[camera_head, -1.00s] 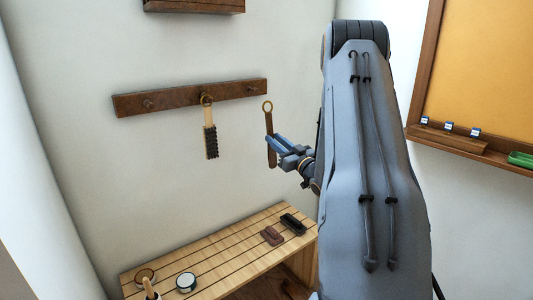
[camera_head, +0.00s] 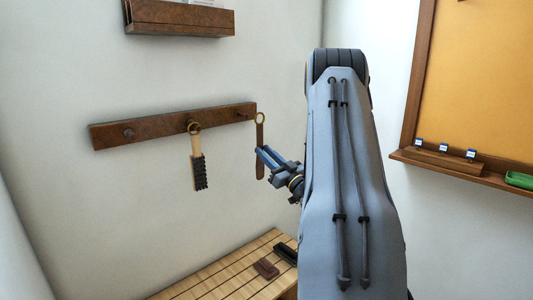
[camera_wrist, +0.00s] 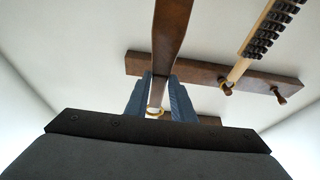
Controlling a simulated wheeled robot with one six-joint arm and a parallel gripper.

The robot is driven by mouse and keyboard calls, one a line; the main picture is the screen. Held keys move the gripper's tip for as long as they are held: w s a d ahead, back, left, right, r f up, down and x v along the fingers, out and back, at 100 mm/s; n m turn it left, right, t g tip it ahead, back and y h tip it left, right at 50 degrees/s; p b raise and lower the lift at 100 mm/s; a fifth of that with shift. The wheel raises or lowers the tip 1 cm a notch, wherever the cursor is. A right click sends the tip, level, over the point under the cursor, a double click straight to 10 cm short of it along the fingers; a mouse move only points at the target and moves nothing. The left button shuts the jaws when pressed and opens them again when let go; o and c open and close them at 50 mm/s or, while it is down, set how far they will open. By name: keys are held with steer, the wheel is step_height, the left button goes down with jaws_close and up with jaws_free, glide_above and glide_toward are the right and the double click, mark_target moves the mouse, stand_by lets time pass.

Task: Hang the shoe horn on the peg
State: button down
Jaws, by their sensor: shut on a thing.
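The shoe horn (camera_head: 260,137) is a brown strip with a ring at its top, held upright in my gripper (camera_head: 262,155). In the wrist view the shoe horn (camera_wrist: 171,35) runs between the two blue fingers of my gripper (camera_wrist: 160,92). Its ring shows just beyond the fingers. The wooden peg rail (camera_head: 160,128) is on the wall. Its right peg (camera_head: 241,117) is bare in the head view, a little left of the ring. In the wrist view this peg is hidden behind the gripper and shoe horn. Whether the ring touches the peg cannot be told.
A brush (camera_head: 198,165) hangs on the middle peg, left of my gripper. The left peg (camera_head: 128,133) is bare. A wall box (camera_head: 180,18) is above the rail. A slatted bench (camera_head: 225,275) with dark brushes stands below. A board with a ledge is at right.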

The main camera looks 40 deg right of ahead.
steer(key=w+b, duration=0.4)
steer(key=w, duration=0.7)
steer(key=shift+a+f, duration=0.25)
steer(key=shift+f, duration=0.15)
stand_by(1.1)
stand_by(0.3)
steer(key=c, duration=1.4)
jaws_free()
steer(key=shift+s, duration=0.1)
steer(key=shift+c, duration=0.2)
steer(key=shift+s+d, duration=0.1)
